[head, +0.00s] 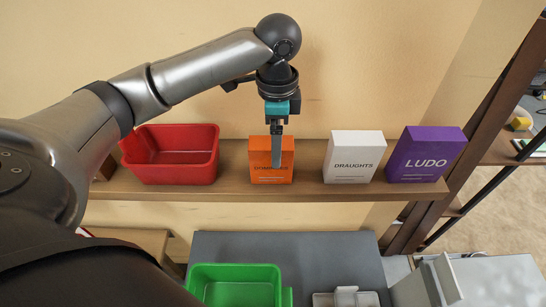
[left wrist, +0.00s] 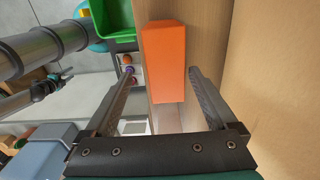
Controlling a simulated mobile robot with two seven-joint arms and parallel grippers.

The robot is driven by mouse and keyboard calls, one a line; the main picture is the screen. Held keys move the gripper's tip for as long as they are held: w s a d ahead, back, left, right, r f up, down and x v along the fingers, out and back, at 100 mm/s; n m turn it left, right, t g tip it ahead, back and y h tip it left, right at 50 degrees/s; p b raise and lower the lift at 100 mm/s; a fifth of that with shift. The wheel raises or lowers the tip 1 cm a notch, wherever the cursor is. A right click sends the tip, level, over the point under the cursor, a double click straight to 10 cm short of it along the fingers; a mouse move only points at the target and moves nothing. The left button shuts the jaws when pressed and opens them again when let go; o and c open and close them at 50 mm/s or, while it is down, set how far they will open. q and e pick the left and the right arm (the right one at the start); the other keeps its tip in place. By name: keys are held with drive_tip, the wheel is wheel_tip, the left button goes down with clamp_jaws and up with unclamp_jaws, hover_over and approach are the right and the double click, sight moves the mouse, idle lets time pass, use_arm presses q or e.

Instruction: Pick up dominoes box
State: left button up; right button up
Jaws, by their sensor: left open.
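My left gripper (head: 276,160) reaches down from above and lines up with the box in the head view. In the left wrist view the orange box (left wrist: 165,60) appears between the two spread fingers of my left gripper (left wrist: 161,72).
On the same shelf (head: 310,190) stand a red bin (head: 170,172) to the left, and a white draughts box (head: 354,157) and a purple ludo box (head: 428,155) to the right. A green bin (head: 235,272) stands lower down. The wall (head: 370,60) rises behind the shelf.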

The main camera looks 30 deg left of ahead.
sight(271, 166)
use_arm(q)
wheel_tip(271, 166, down, 4)
drive_tip(key=shift+r, duration=0.1)
drive_tip(key=f, duration=0.2)
drive_tip(key=a+f, duration=0.1)
drive_tip(key=f, duration=0.1)
drive_tip(key=shift+a+f, duration=0.2)
drive_tip(key=shift+f, duration=0.55)
clamp_jaws()
drive_tip(key=shift+w, duration=0.1)
